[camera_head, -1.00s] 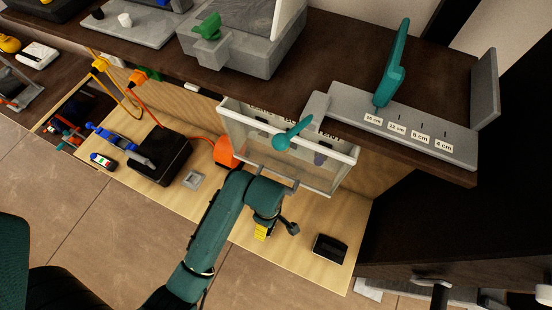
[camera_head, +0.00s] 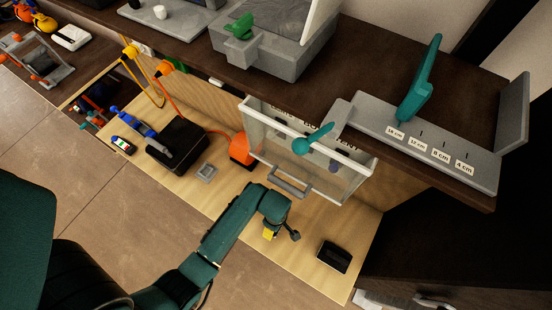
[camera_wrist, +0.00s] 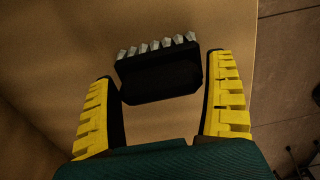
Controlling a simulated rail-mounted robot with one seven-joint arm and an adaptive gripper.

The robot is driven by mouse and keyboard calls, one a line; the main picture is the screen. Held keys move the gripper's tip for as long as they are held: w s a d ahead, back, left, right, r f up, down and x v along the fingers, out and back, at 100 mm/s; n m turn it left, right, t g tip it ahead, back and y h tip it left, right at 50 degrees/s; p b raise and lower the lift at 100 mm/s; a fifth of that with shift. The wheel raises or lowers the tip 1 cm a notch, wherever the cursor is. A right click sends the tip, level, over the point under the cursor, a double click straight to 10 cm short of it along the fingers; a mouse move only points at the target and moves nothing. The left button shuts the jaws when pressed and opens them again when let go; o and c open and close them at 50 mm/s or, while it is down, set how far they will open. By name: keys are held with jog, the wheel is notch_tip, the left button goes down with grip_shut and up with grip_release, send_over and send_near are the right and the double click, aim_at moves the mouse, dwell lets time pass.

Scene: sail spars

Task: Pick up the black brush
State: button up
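The black brush (camera_head: 333,257) lies on the light wood surface near its lower right corner in the head view. In the wrist view the brush (camera_wrist: 160,78) is a dark block with a row of grey tufts along its far edge. My gripper (camera_wrist: 159,68) is open there, with a yellow ribbed finger on each side of the brush and gaps between. I see no clear contact, and the height between them is hard to judge. In the head view my gripper (camera_head: 271,233) shows left of the brush, mostly hidden by my arm.
A black box (camera_head: 178,146), a small grey square (camera_head: 206,172) and an orange object (camera_head: 242,150) are to the left. A dark raised counter (camera_head: 380,85) runs behind. Bare wood surrounds the brush.

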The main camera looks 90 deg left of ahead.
jog(key=c, duration=0.8)
jog(key=shift+r, duration=0.15)
jog(key=shift+r, duration=0.3)
jog(key=shift+s+a+r, duration=0.1)
jog(key=shift+s+r, duration=0.05)
jog(key=shift+r, duration=0.5)
jog(key=shift+s+a+r, duration=0.1)
jog(key=shift+s+r, duration=0.05)
jog(key=shift+r, duration=0.45)
jog(key=s+a+b, duration=0.1)
jog(key=s+a, duration=0.1)
jog(key=s, duration=0.3)
jog(key=s+a+b, duration=0.1)
jog(key=s+a, duration=0.2)
jog(key=s, duration=0.2)
jog(key=s+a+b, duration=0.1)
jog(key=s+a, duration=0.2)
jog(key=s, duration=0.2)
jog(key=shift+s, duration=0.2)
